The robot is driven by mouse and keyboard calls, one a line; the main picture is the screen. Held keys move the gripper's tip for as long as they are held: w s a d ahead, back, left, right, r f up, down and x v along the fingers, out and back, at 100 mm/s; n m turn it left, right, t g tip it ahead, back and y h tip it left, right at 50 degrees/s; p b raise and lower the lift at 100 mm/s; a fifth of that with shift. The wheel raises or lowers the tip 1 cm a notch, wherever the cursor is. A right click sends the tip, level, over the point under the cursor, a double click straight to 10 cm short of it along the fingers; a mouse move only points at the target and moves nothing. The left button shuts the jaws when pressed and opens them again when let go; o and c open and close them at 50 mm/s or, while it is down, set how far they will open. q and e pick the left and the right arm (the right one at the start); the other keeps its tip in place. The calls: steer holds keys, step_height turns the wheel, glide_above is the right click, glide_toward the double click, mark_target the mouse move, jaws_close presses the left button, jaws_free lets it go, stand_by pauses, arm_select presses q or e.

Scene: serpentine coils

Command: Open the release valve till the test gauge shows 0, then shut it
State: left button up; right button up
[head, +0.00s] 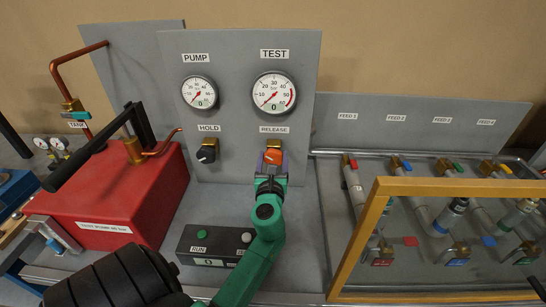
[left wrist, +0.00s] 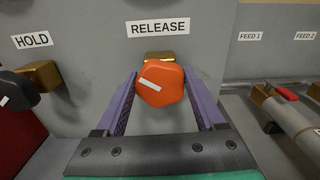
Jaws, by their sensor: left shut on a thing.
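The orange release knob (head: 273,157) sits on the grey panel under the RELEASE label. In the left wrist view the knob (left wrist: 170,78) shows a white mark that slants down to the right. My left gripper (head: 272,164) is shut on this knob, with a purple finger on each side. The test gauge (head: 274,92) is above it; its small window reads 0 and its red needle appears to point low and left. The pump gauge (head: 199,92) to its left also reads 0. My right gripper is in neither view.
A black HOLD knob (head: 207,150) is left of the release knob. A dark box (head: 215,245) with a green RUN button stands below. The red test pump (head: 125,205) is at left; a wooden frame (head: 460,187) and feed pipes are at right.

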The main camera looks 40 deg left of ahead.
arm_select(q)
steer(key=m+p, duration=0.7)
steer(key=shift+w+d+r+p, duration=0.1)
steer(key=shift+r+p, duration=0.1)
steer(key=shift+p, duration=0.1)
steer(key=m, duration=0.1)
steer(key=m+p, duration=0.1)
steer(key=shift+f+m, duration=0.2)
steer(key=shift+m, duration=0.1)
steer(key=shift+f+m+p, duration=0.1)
steer(key=shift+m+p, duration=0.3)
steer(key=shift+m, duration=0.4)
steer(key=shift+d, duration=0.1)
steer(key=o, duration=1.3)
steer(key=shift+o, duration=0.2)
steer(key=b+v, duration=0.3)
steer(key=v, duration=1.1)
steer(key=shift+s+d+b, duration=0.2)
steer(key=shift+s+b, duration=0.05)
steer(key=shift+b, duration=0.05)
